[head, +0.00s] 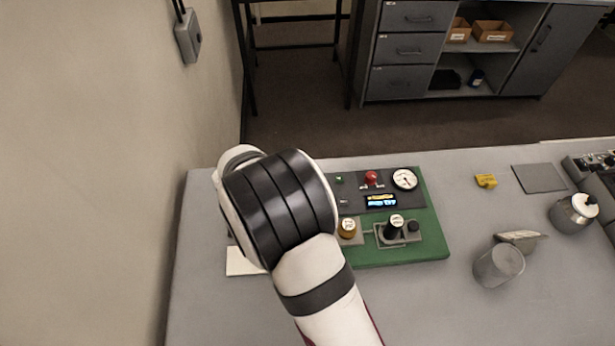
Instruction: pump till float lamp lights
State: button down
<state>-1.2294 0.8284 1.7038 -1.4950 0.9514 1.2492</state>
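A green board (432,243) lies on the bench and carries a dark panel (415,202). In front stand a brass-coloured fitting (347,228) and an upright black cylinder (394,229) with a pale top in a grey frame. I cannot tell which part is the pump handle or the float lamp. My arm covers the board's left part; my gripper is hidden behind it.
A white sheet (243,262) lies left of my arm. To the right are a grey metal cup (499,266), a wedge-shaped piece (521,238), a yellow block (486,181), a dark mat (539,178) and a metal pot (573,213). The bench front right is clear.

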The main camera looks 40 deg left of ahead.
jog(key=shift+f, duration=0.45)
dwell(0.5)
jog(key=shift+r, duration=1.3)
jog(key=shift+r, duration=2.55)
